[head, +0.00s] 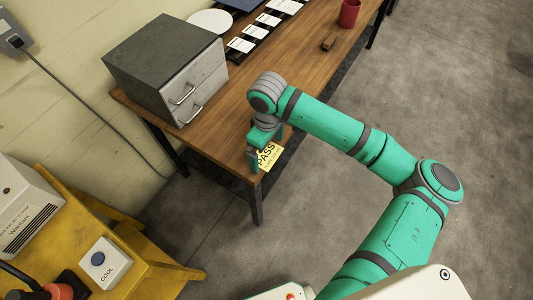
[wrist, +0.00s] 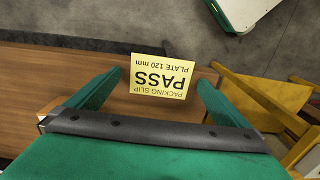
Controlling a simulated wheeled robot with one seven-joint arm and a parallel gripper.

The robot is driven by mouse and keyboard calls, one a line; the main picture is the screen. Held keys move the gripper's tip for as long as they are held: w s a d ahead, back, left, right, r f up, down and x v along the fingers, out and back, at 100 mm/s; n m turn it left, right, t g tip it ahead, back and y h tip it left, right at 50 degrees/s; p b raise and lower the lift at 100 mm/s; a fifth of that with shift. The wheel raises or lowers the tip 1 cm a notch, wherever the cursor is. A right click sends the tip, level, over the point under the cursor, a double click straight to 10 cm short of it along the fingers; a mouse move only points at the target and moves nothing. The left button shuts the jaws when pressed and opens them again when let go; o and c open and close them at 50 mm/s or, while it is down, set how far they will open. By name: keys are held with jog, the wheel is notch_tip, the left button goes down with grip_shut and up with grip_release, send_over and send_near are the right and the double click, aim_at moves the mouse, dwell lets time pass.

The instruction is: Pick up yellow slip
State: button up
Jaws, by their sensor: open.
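The yellow slip (wrist: 162,77) is a small sheet printed "PACKING SLIP PASS PLATE 120 mm". In the wrist view it shows between the two green fingers of my gripper (wrist: 158,92), with a gap on each side. In the head view the slip (head: 268,156) is at the near corner of the wooden table (head: 215,140), partly covered by my gripper (head: 257,155). My gripper is open, its fingers around the slip's place. I cannot tell how far above or beside the slip the fingertips are.
A grey two-drawer cabinet (head: 165,65) stands on the table to the left. White cards (head: 240,45), a red cup (head: 349,13) and a brown block (head: 328,43) lie farther back. A yellow stand (head: 150,262) with a blue COOL button (head: 98,258) is at lower left. Grey floor is open at right.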

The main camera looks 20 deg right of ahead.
jog(key=shift+c, duration=0.6)
jog(key=c, duration=1)
